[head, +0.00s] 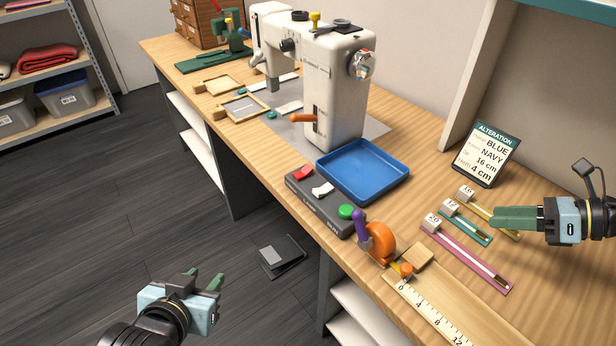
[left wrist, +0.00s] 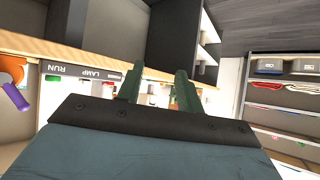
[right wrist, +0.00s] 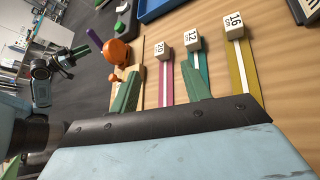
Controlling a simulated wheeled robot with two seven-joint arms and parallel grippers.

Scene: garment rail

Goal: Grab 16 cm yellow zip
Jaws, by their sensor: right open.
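The yellow zip (head: 481,208) lies on the bench with a white block marked 16; its far end is partly hidden by my right gripper. It also shows in the right wrist view (right wrist: 233,80). My right gripper (head: 497,217) is open and empty, above the zips' lower ends. In the right wrist view, its fingers (right wrist: 165,88) stand left of the yellow zip, with the pink one between them in the picture. The teal zip (head: 468,223) is marked 12 and the pink zip (head: 470,258) is marked 20. My left gripper (head: 204,278) is open and empty, away from the bench.
A blue tray (head: 358,190), a grey switch box (head: 325,212) and an orange tape dispenser (head: 381,243) stand left of the zips. A ruler board (head: 430,310) lies at the front edge. An order card (head: 486,154) reads blue, navy, 16 cm, hem 4 cm.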

